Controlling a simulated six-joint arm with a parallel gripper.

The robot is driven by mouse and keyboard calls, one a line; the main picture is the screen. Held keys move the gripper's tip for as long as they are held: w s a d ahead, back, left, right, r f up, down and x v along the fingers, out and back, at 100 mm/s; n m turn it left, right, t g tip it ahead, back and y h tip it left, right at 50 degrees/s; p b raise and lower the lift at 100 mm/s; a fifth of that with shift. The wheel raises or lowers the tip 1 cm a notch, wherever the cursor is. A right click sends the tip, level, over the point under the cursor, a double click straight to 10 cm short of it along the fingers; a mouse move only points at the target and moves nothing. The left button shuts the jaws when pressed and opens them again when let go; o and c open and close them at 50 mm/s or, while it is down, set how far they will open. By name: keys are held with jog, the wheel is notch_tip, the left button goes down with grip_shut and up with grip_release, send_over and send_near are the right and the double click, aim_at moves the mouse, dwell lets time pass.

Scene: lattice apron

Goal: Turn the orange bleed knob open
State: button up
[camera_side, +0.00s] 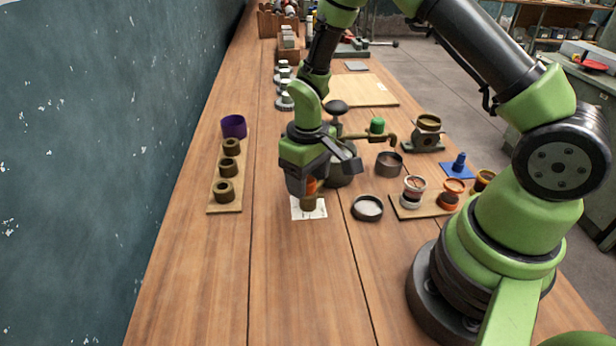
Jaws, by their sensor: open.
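The orange bleed knob (312,184) shows only in part, between and behind the fingers of my gripper. A short brass-coloured body (308,202) sits just below it, over a white paper sheet (308,214). My gripper (311,181) is open and points down at the orange knob. The fingers hide most of the knob, so I cannot tell whether they touch it or which way it is turned.
A grey round vessel (343,170) stands close behind my gripper. A brass pipe with a green knob (377,125) is to its right. An open grey cup (389,163) and a shallow dish (368,208) are nearby. A board with brass rings (226,195) lies left. The front bench is clear.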

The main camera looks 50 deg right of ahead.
jog(key=shift+f, duration=0.15)
jog(key=c, duration=0.9)
jog(key=shift+n, duration=0.3)
jog(key=n, duration=0.3)
jog(key=shift+n, duration=0.3)
jog(key=n, duration=0.4)
jog(key=shift+n, duration=0.3)
jog(key=n, duration=0.4)
jog(key=shift+n, duration=2.5)
